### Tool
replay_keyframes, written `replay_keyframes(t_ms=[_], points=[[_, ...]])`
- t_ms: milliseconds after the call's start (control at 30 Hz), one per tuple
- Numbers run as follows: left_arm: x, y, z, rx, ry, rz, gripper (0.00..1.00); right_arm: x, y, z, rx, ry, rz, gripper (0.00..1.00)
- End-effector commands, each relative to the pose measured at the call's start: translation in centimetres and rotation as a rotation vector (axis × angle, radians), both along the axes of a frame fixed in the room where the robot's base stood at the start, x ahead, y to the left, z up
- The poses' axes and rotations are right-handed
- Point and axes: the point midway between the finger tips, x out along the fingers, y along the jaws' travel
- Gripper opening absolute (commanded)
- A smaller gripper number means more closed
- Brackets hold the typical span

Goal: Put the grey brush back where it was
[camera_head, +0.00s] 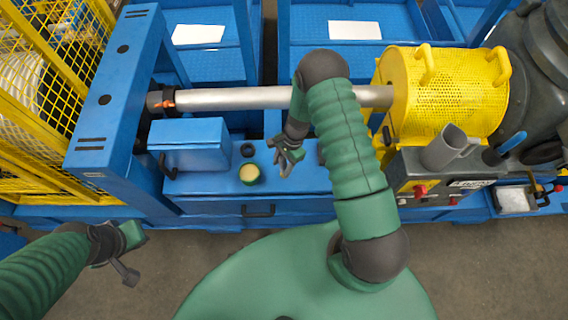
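I cannot make out a grey brush for certain in the head view. My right gripper (287,160) hangs over the blue bench top, to the right of a small round tin (250,174) with a pale yellow top. Its fingers are small and seen at an angle, and I see no clear object between them. My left gripper (130,255) is at the lower left over the floor, in front of the bench. Its fingers are spread apart and nothing shows between them. My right arm hides part of the bench top.
A blue box (188,146) stands left of the tin. A grey cup-like container (445,149) and a blue-handled tool (504,148) are at the right. A metal shaft (235,98) runs behind to a yellow perforated guard (450,100). A blue frame (117,95) rises at left.

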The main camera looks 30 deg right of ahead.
Motion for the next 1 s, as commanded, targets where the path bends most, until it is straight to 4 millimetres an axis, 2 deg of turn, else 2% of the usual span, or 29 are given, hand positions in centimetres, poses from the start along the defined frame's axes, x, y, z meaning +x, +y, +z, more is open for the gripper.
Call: replay_keyframes(t_ms=[167, 267, 467, 600, 800, 867, 967, 1000], points=[[0.0, 0.1, 0.0, 0.001, 0.000, 0.002, 0.00, 0.1, -0.3, 0.1, 0.005, -0.001, 0.001, 0.46], [0.0, 0.1, -0.2, 0.001, 0.000, 0.002, 0.00, 0.2, -1.1, 0.9, 0.007, -0.003, -0.001, 0.46], [0.0, 0.0, -1.0, 0.000, 0.000, 0.001, 0.00, 0.4, -3.0, 5.4, 0.010, -0.006, -0.002, 0.46], [0.0, 0.0, -1.3, 0.000, 0.000, 0.001, 0.00, 0.5, -3.6, 8.7, 0.007, -0.005, -0.001, 0.46], [0.0, 0.1, -1.5, 0.000, 0.000, 0.001, 0.00, 0.5, -3.6, 11.6, 0.000, -0.008, 0.018, 0.46], [0.0, 0.1, -1.5, 0.000, 0.000, 0.001, 0.00, 0.2, -2.9, 13.0, -0.018, -0.031, 0.087, 0.46], [0.0, 0.1, -1.4, 0.000, 0.000, 0.002, 0.00, -1.2, -0.9, 16.7, -0.084, -0.115, 0.342, 0.46], [0.0, 0.1, -1.4, 0.000, 0.000, 0.002, 0.00, -2.1, 0.2, 18.5, -0.120, -0.161, 0.483, 0.46]])
